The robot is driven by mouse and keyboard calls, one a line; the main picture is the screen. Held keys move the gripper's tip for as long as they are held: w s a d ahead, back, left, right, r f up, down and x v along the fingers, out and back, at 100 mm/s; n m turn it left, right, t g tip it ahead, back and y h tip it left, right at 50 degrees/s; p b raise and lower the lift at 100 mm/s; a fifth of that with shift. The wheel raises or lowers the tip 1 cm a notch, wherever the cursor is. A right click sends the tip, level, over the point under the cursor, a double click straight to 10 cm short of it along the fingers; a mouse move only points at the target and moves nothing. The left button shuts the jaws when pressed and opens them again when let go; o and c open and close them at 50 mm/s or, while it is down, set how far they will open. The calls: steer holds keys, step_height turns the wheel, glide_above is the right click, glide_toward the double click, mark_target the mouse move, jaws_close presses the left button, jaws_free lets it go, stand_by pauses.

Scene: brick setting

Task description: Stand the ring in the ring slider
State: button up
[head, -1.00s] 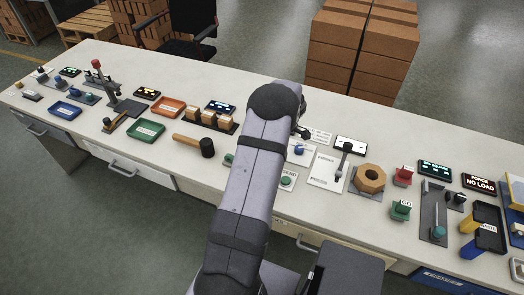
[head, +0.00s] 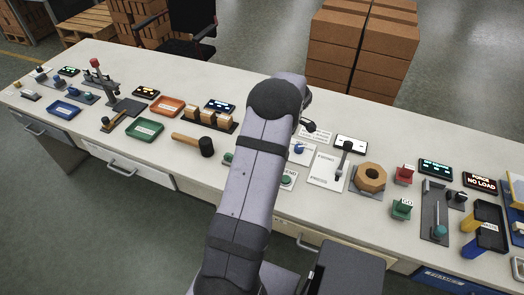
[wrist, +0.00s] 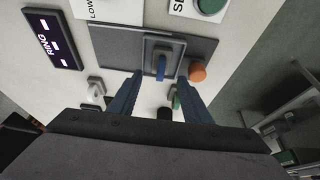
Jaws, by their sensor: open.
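In the wrist view, the two blue-grey fingers of my gripper (wrist: 159,78) are apart, with nothing gripped between them. A short upright blue piece (wrist: 161,68) shows between the fingertips, inside a grey frame (wrist: 165,41) on a dark grey plate (wrist: 113,44). I take this assembly for the ring slider. I cannot tell whether the blue piece is the ring or a handle, nor whether a finger touches it. A dark display reading RING (wrist: 49,38) stands to the left. In the head view, my arm hides the fingers and this slider.
An orange knob (wrist: 198,73) is close by the right finger. A green button (wrist: 209,5) is at the top. The bench is crowded with controls.

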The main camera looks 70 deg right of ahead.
steer(key=b+v, duration=0.1)
steer(key=v, duration=0.7)
steer(key=shift+r+b, duration=0.35)
steer(key=w+a+g+y, duration=0.1)
steer(key=w+a, duration=0.8)
steer(key=a, duration=0.2)
steer(key=w+a+g+y, duration=0.1)
steer(key=w+a+g, duration=0.1)
steer(key=w+a, duration=0.85)
steer(key=s+a+f+h, duration=0.1)
steer(key=s+a, duration=0.3)
steer(key=a, duration=1)
steer(key=s+a+f+g+h, duration=0.1)
steer(key=s+a, duration=0.3)
steer(key=a, duration=1)
steer(key=shift+f+g, duration=0.3)
steer(key=shift+f, duration=0.45)
steer(key=shift+s+r, duration=0.1)
